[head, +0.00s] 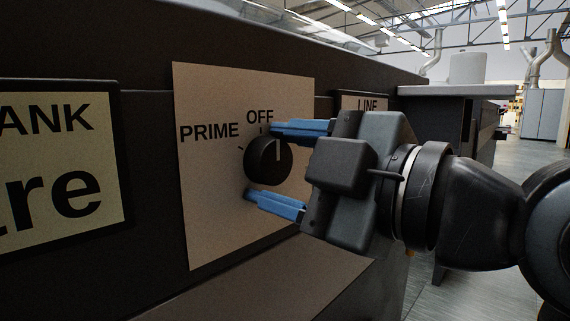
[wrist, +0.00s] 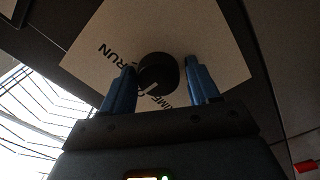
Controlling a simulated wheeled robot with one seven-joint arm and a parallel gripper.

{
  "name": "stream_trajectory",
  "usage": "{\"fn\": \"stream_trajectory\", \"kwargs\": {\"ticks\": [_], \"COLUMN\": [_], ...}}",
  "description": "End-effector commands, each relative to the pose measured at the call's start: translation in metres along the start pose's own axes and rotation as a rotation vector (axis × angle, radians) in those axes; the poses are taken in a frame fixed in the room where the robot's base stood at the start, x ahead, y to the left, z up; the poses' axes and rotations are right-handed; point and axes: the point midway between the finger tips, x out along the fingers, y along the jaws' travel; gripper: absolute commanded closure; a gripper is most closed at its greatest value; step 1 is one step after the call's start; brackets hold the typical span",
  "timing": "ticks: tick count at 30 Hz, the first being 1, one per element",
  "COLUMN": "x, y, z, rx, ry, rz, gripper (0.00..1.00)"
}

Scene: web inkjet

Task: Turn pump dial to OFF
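The pump dial (head: 262,162) is a round black knob with a white pointer line, on a beige plate (head: 210,220). In the head view the line points nearly straight up, close to the OFF label (head: 260,117). PRIME (head: 209,131) is printed to its left. My gripper (head: 263,160) is open, with one blue finger above the dial and one below. In the wrist view the dial (wrist: 158,74) sits between the fingers, with narrow gaps; I cannot tell whether either touches. The RUN label (wrist: 125,60) shows there; my left finger partly covers the lettering.
A framed label ending in "ANK" (head: 60,125) is left of the plate. A LINE label (head: 368,104) is partly hidden behind my gripper. A sloping ledge (head: 270,285) juts out below. Open floor (head: 465,270) lies to the right.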

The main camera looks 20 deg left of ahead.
Motion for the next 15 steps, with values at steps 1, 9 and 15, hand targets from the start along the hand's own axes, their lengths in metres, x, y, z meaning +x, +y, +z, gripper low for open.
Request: {"fn": "stream_trajectory", "kwargs": {"ticks": [1,9,15], "x": [0.000,0.000,-0.011], "y": [0.000,0.001,0.002], "z": [0.000,0.000,0.000], "rx": [0.000,-0.001,-0.001], "ry": [0.000,0.000,-0.002], "rz": [0.001,0.003,0.006], "gripper": [0.34,0.25,0.25]}}
